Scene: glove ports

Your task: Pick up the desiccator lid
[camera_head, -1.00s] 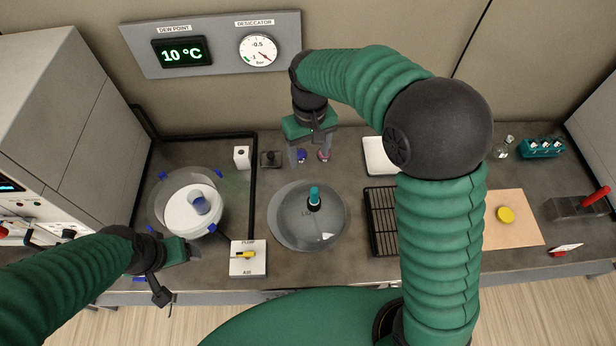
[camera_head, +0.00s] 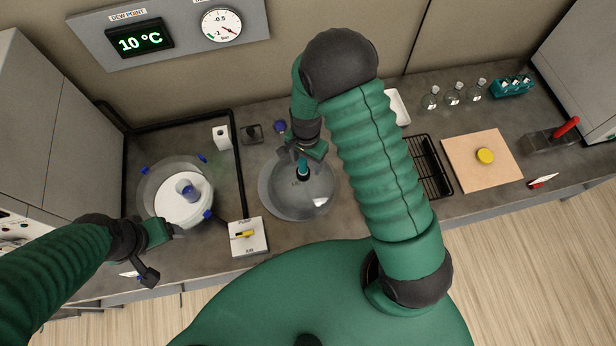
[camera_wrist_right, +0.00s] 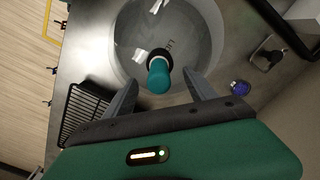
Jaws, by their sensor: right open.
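The desiccator lid (camera_head: 312,196) is a clear glass dome with a teal-topped knob (camera_head: 303,168), lying on the bench. My right gripper (camera_head: 304,163) is open above it, empty. In the right wrist view the knob (camera_wrist_right: 159,76) appears between the fingertips, with no visible contact; the lid's glass (camera_wrist_right: 185,28) spreads behind it. The desiccator base (camera_head: 147,191) is a clear round vessel at left with a white plate (camera_head: 180,209) and a small cup (camera_head: 186,189) inside. My left gripper (camera_head: 166,232) is at its front edge; its fingers are unclear.
A pump/air valve box (camera_head: 249,240) stands between the base and the lid. A black wire rack (camera_head: 432,165) is to the right of my right arm, then a tan board (camera_head: 471,174) with a yellow disc (camera_head: 485,155). Small flasks (camera_head: 454,95) stand at the back.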

